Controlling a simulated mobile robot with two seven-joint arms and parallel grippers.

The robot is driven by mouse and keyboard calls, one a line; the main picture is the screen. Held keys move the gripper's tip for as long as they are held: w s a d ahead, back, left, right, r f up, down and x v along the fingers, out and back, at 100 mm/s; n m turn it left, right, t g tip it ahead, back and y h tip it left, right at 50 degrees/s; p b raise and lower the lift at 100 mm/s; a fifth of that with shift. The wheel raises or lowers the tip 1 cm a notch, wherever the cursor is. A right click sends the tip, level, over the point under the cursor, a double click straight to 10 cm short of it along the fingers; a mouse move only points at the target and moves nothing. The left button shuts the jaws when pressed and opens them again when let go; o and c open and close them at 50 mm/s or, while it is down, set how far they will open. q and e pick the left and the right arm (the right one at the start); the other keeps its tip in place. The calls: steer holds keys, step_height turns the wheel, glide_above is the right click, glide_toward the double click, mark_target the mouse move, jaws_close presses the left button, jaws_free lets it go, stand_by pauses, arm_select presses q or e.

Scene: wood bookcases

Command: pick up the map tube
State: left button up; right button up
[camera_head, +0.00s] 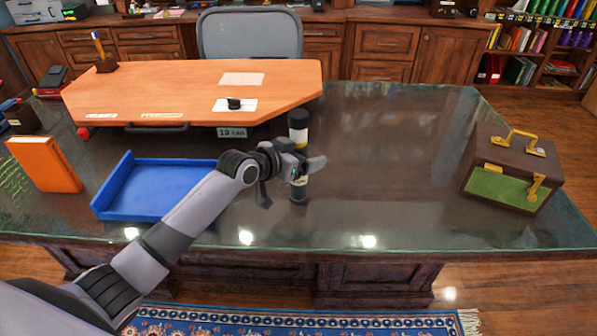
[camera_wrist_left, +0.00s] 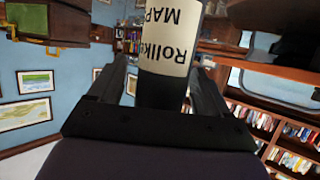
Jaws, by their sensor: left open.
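The map tube (camera_head: 299,125) stands upright on the glass-topped desk in the head view, dark with a pale label band and a dark cap. My left gripper (camera_head: 307,172) is at the tube's lower half, and hides part of it. In the left wrist view the tube (camera_wrist_left: 170,40) shows a cream label with "MAP" upside down, and it lies between the two fingers of my left gripper (camera_wrist_left: 160,88). The fingers are open, one on each side of the tube. Whether either finger touches it cannot be told. My right gripper is not in view.
A blue tray (camera_head: 111,207) and an orange book (camera_head: 44,165) are left on the desk. An orange wooden board (camera_head: 190,80) lies behind the tube. A brown case with gold handles (camera_head: 515,160) stands at the right. The glass between tube and case is clear (camera_head: 400,160).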

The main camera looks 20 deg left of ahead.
arm_select(q)
steer(key=c, duration=1.1)
steer(key=shift+c, duration=0.2)
